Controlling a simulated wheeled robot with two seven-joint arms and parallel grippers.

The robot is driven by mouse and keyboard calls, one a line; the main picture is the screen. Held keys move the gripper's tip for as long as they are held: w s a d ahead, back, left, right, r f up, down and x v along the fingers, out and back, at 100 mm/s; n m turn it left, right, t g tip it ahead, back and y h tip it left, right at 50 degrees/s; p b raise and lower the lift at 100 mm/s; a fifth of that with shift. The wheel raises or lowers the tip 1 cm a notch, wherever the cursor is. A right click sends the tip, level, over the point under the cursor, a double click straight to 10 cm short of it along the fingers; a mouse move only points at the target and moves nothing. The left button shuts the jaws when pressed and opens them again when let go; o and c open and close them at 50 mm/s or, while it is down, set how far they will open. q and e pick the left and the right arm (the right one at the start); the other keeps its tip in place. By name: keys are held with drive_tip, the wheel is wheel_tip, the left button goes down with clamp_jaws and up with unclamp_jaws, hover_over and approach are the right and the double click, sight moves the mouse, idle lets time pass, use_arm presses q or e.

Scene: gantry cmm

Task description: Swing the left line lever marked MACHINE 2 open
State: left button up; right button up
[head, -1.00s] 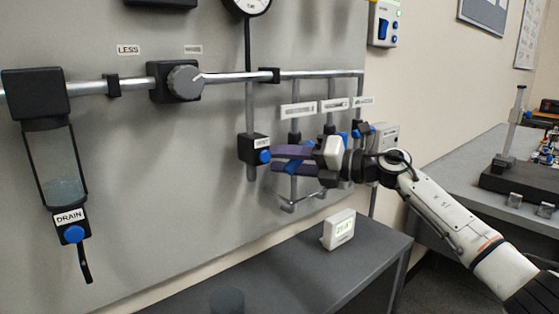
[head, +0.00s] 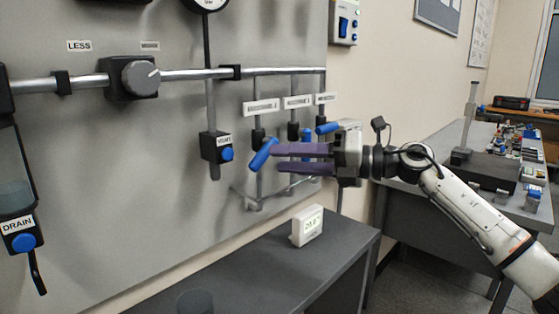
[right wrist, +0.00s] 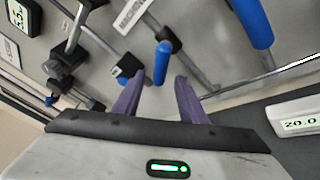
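Three line levers with blue handles hang on the panel in the head view, under white labels too small to read there. The left lever's blue handle (head: 263,155) slants, its upper end to the right. The middle handle (head: 293,131) is upright, and the right handle (head: 327,128) lies nearly level. My right gripper (head: 277,159) has its purple fingers apart, with tips close beside the left handle; contact cannot be told. In the right wrist view, a blue handle (right wrist: 162,62) shows beyond the gap between the open fingers (right wrist: 155,88). My left gripper is not in view.
The VENT valve (head: 216,147) is left of the levers. A white display box (head: 307,225) stands on the grey bench (head: 260,265) below. Pipes (head: 260,198) run under the levers. A larger blue handle (right wrist: 250,22) is close to the right wrist camera.

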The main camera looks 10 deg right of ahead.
sight(263, 154)
drive_tip(key=shift+c, duration=0.3)
